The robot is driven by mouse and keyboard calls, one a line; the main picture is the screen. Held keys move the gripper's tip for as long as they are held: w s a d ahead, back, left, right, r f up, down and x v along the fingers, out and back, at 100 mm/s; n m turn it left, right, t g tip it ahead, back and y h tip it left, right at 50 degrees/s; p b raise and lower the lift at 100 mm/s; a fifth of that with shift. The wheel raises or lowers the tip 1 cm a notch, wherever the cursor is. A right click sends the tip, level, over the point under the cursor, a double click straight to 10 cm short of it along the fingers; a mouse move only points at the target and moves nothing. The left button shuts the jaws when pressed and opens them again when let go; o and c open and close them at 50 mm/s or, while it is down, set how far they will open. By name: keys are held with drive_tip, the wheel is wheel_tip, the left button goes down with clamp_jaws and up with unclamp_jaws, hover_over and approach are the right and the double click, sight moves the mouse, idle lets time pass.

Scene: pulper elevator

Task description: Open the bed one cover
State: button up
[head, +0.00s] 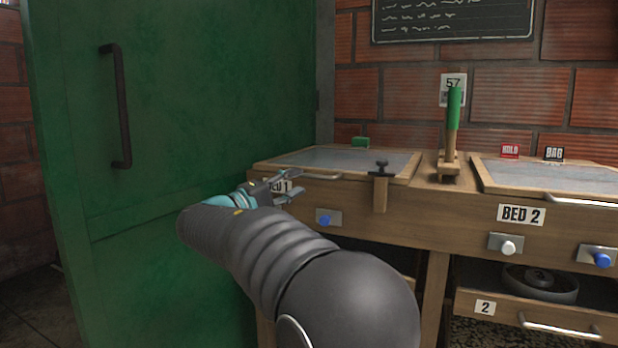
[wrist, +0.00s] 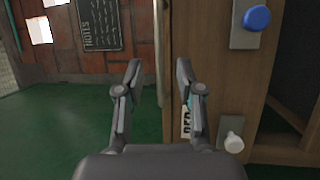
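The bed one cover (head: 345,160) is a framed grey panel, lying flat on the left of the wooden bench. A pale bar, perhaps its handle, shows at its front edge beside my fingers. The BED 1 label (head: 278,187) is partly hidden by my gripper; part of the label (wrist: 186,122) shows sideways in the wrist view. A dark T-shaped knob on a wooden block (head: 380,193) stands at the cover's front right corner. My gripper (head: 305,186) is in front of the bench at the label.
A green door (head: 190,120) with a dark handle stands close on the left. A green-handled lever (head: 454,110) rises between the beds. The bed two cover (head: 545,176) is flat at right. A blue knob (head: 324,219) and white knob (head: 507,247) stick out from the bench front.

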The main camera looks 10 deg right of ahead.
sight(307, 177)
drive_tip(key=shift+x, duration=2.6)
clamp_jaws()
